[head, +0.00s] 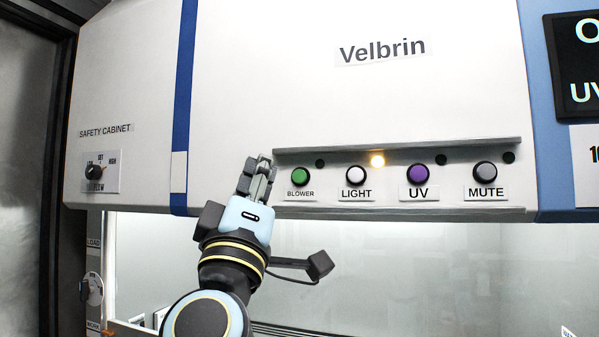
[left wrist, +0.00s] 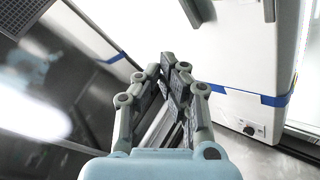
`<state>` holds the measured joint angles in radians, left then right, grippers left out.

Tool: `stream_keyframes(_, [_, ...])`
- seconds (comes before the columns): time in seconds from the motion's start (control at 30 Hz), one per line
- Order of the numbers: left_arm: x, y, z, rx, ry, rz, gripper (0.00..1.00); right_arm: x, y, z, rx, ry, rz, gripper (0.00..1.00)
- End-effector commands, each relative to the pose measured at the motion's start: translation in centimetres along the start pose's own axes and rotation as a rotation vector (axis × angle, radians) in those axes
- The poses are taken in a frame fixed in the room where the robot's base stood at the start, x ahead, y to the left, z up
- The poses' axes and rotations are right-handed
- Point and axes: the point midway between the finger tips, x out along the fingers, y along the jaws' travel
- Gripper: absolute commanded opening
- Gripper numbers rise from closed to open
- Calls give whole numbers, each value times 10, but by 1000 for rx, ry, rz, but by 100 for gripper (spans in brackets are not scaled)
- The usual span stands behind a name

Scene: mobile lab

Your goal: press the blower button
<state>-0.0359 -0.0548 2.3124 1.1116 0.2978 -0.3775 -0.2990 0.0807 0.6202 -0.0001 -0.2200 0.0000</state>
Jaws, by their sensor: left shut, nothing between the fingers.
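The green blower button (head: 300,176) sits at the left end of the button strip on the cabinet front, above its BLOWER label (head: 301,195). The small lamp beside it is dark. My left gripper (head: 258,165) is shut and empty, with its fingers pointing up, just left of the button in the head view. A gap shows between the fingers and the button there; the depth between them is hard to judge. In the left wrist view the closed fingertips (left wrist: 168,62) show, but the button does not. My right gripper is in neither view.
White LIGHT (head: 356,175), purple UV (head: 419,174) and grey MUTE (head: 484,174) buttons follow to the right; an amber lamp (head: 377,161) glows by LIGHT. A ledge (head: 400,146) runs above the strip. A flow knob (head: 94,172) is at left. A glass front lies below.

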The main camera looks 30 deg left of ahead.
Motion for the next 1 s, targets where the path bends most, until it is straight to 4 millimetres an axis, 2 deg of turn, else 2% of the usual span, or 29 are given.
stream_keyframes(0.27, [4, -3, 4, 0, -1, 1, 0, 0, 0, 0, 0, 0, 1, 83])
stream_keyframes(0.8, [52, -38, 38, 2, 0, 1, 0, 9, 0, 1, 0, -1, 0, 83])
stream_keyframes(1.0, [60, -44, 44, 0, 0, 0, 0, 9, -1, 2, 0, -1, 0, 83])
